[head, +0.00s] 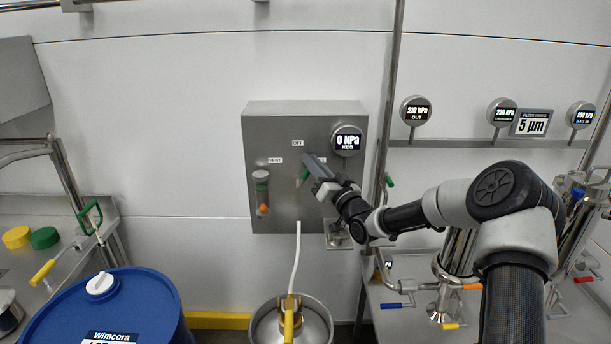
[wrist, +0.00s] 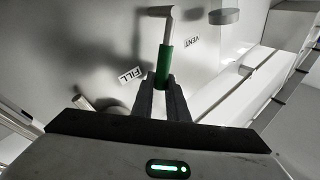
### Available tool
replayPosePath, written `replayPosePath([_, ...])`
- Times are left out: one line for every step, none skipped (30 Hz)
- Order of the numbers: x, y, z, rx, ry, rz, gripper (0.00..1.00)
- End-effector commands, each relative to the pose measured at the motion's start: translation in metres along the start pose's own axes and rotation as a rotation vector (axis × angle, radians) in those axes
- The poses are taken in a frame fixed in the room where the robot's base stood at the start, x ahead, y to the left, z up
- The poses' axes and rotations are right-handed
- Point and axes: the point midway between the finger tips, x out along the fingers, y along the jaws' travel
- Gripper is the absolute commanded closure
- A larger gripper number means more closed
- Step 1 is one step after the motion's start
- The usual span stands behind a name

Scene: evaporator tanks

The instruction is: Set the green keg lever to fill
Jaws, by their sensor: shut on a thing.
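The steel keg panel (head: 260,140) is on the wall in the head view, with a VENT label at left, an OFF label at top and a mostly hidden label at right. The gauge (head: 348,141) marked KEG reads 0 kPa. My gripper (head: 308,163) is at the panel's middle and hides most of the lever. A bit of the green lever (head: 303,177) shows below it. In the wrist view my gripper (wrist: 163,90) is shut on the end of the green handle (wrist: 165,62). The handle stands between the FILL label (wrist: 130,75) and the VENT label (wrist: 197,41).
A sight glass (head: 262,192) with an orange float is at the panel's left. A white hose (head: 296,255) runs down to a steel keg (head: 268,326). A blue drum (head: 150,300) stands at lower left. Pipes and a steel bench with valves are at right.

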Motion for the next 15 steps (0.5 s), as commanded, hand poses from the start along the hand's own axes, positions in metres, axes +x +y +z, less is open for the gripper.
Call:
replayPosePath([-0.005, 0.007, 0.008, 0.032, 0.021, 0.002, 1.00])
replayPosePath([-0.006, 0.009, 0.008, 0.051, 0.034, 0.002, 1.00])
replayPosePath([-0.007, 0.011, 0.008, 0.076, 0.050, 0.002, 1.00])
replayPosePath([-0.009, 0.013, 0.008, 0.094, 0.063, 0.002, 1.00])
replayPosePath([-0.009, 0.014, 0.008, 0.111, 0.074, 0.002, 1.00])
replayPosePath([-0.011, 0.016, 0.008, 0.132, 0.087, 0.002, 1.00])
replayPosePath([-0.011, 0.017, 0.008, 0.148, 0.098, 0.002, 1.00])
replayPosePath([-0.012, 0.018, 0.008, 0.162, 0.108, 0.002, 1.00])
replayPosePath([-0.013, 0.019, 0.008, 0.181, 0.119, 0.002, 1.00])
replayPosePath([-0.014, 0.020, 0.008, 0.193, 0.127, 0.002, 1.00])
replayPosePath([-0.014, 0.021, 0.008, 0.204, 0.135, 0.002, 1.00])
replayPosePath([-0.015, 0.022, 0.007, 0.218, 0.144, 0.001, 1.00])
replayPosePath([-0.015, 0.023, 0.007, 0.227, 0.151, 0.001, 1.00])
replayPosePath([-0.016, 0.023, 0.007, 0.236, 0.156, 0.001, 1.00])
replayPosePath([-0.016, 0.024, 0.007, 0.245, 0.162, 0.001, 1.00])
